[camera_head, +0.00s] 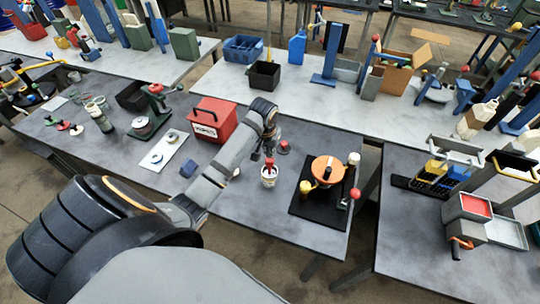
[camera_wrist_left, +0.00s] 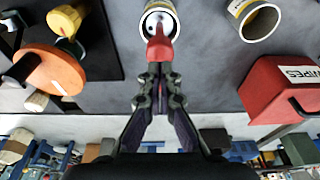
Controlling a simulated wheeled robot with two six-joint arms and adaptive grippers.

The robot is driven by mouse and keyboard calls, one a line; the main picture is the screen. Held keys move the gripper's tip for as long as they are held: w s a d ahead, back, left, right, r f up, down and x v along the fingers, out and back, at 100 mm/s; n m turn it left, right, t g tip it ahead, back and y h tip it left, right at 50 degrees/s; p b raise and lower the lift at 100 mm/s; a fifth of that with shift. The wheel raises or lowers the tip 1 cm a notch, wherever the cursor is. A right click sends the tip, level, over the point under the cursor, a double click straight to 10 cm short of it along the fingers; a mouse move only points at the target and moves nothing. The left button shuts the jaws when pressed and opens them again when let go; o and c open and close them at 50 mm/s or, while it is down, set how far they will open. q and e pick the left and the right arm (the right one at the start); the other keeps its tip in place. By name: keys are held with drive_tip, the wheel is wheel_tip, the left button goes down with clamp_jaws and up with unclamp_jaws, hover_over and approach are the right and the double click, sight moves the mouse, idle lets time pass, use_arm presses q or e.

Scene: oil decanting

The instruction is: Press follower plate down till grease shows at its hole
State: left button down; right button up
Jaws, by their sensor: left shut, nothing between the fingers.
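A small white can (camera_head: 268,178) stands upright on the dark bench, and its open mouth shows at the top of the left wrist view (camera_wrist_left: 146,22). A red handle (camera_wrist_left: 160,46) rises from the can, which I take for the follower plate's handle. My left gripper (camera_head: 269,153) is above the can. In the wrist view its fingers (camera_wrist_left: 158,68) are together at the red handle's end, shut with nothing between them. Whether they touch it, I cannot tell. The plate's hole and any grease at it are too small to make out. My right gripper is not in view.
A second can (camera_wrist_left: 258,20) stands beside the first, mostly behind my arm in the head view. A red wipes box (camera_head: 213,119) is to the left. An orange disc (camera_head: 327,169) on a black mat (camera_head: 317,216) is to the right.

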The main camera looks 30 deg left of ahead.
use_arm(q)
drive_tip(key=shift+f+b, duration=0.3)
drive_tip(key=shift+f, duration=0.6)
drive_tip(key=shift+s+d+f+p, duration=0.15)
drive_tip(key=shift+s+p, duration=0.1)
drive_tip(key=shift+p, duration=0.25)
idle(0.7)
drive_tip(key=shift+s+f, duration=0.1)
idle(0.6)
drive_tip(key=shift+w+r, duration=0.2)
drive_tip(key=shift+r, duration=0.4)
drive_tip(key=shift+w+r, duration=0.15)
drive_tip(key=shift+r, duration=2.4)
